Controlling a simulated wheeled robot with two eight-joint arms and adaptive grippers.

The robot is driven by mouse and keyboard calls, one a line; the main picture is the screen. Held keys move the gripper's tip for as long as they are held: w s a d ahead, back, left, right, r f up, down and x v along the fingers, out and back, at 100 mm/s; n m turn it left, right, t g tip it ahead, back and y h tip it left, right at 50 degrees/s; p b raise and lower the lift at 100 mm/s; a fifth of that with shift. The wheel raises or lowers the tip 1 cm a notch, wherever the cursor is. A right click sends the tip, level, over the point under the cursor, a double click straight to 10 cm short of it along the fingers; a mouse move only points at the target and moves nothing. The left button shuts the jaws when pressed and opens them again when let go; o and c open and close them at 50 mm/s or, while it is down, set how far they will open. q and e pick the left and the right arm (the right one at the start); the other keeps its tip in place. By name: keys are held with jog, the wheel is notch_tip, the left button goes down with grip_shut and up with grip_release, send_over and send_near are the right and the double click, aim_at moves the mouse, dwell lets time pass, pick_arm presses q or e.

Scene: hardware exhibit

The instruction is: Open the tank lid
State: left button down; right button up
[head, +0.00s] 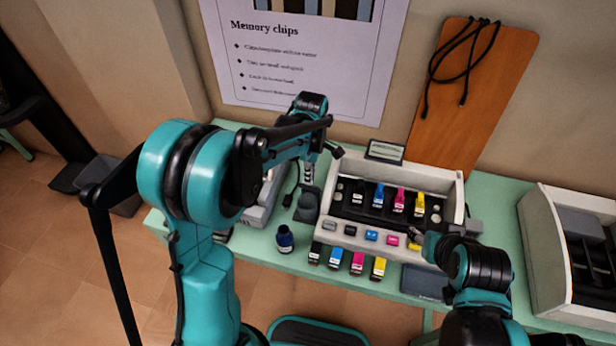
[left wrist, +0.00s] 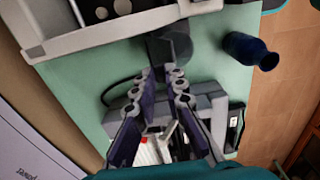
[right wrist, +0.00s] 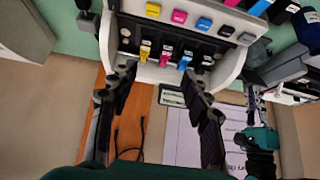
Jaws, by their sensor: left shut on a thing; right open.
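A dark grey upright piece (head: 308,205) stands on the green table left of a white case; it may be the tank lid. My left gripper (head: 308,176) points down just above it. In the left wrist view, the left fingers (left wrist: 167,76) are nearly together at the dark grey piece (left wrist: 172,44); their tips hide where they grip. A grey-white machine (head: 262,200), perhaps with the tank, is beside it, partly hidden by my left arm. My right gripper (head: 424,243) is by the white case's front right corner. In the right wrist view, its fingers (right wrist: 155,80) are apart and empty.
The white case (head: 455,190) holds several coloured cartridges, with more on the table before it. A dark blue bottle (head: 284,239) stands near the front edge, close to the dark grey piece. A second white case (head: 560,240) is at right; an orange board (head: 480,90) leans behind.

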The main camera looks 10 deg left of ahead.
jog(key=shift+f, duration=0.3)
jog(key=shift+w+a, duration=0.1)
jog(key=shift+a, duration=0.1)
jog(key=c, duration=0.8)
jog(key=w+a+n, duration=0.1)
jog(key=a+n, duration=0.1)
jog(key=n, duration=0.1)
jog(key=w+a+n, duration=0.1)
jog(key=a+n, duration=0.2)
jog(key=n, duration=0.1)
jog(key=w+a+n, duration=0.1)
jog(key=a+n, duration=0.1)
jog(key=n, duration=0.1)
jog(key=shift+a+f+n+g, duration=0.25)
jog(key=shift+f+n+g, duration=0.1)
jog(key=shift+n+g, duration=0.05)
grip_shut()
jog(key=s+a+f+n+t, duration=0.1)
jog(key=a+f+n, duration=0.1)
jog(key=a+n, duration=1)
jog(key=s+a+f+n, duration=0.1)
jog(key=a+f+n, duration=0.1)
jog(key=a+n, duration=0.95)
jog(key=w+f+n, duration=0.1)
jog(key=w+f, duration=0.5)
jog(key=w, duration=0.4)
jog(key=shift+t, duration=0.3)
